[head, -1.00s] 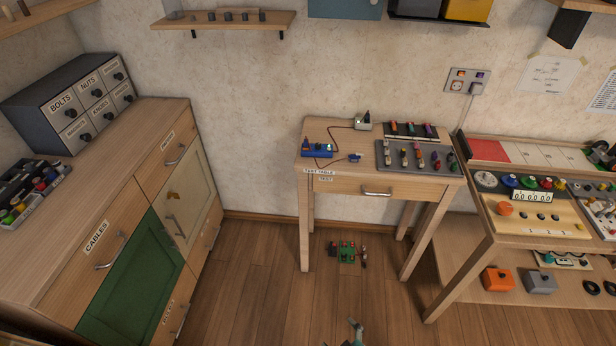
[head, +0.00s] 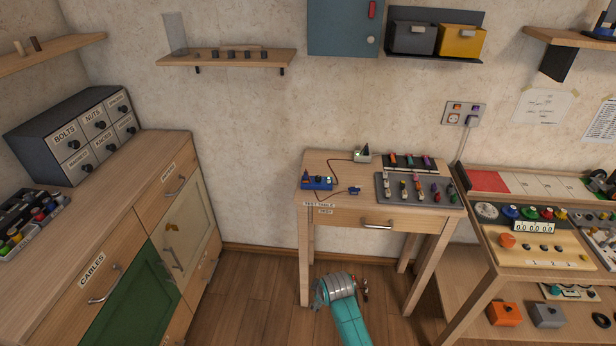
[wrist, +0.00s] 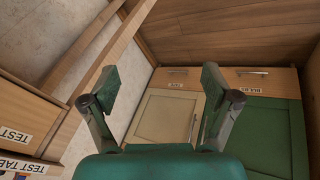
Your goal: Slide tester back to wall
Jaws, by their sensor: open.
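A blue device (head: 317,183) with small lit parts sits at the left side of the test table (head: 345,210). A wire joins it to a small pale box (head: 362,156) at the table's back edge by the wall, and a small blue piece (head: 354,191) lies to its right. No label shows which of these is the tester. My arm is low in front of the table in the head view; its fingertips are not clear there. In the wrist view my gripper (wrist: 160,77) is open and empty, pointing toward the cabinet, with the table's labelled edge at left.
A grey tray of parts (head: 397,187) fills the table's right side. The wooden cabinet (head: 140,185) stands left, with open floor (head: 245,300) between. A workbench (head: 540,245) stands close on the right. A shelf (head: 226,57) hangs above.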

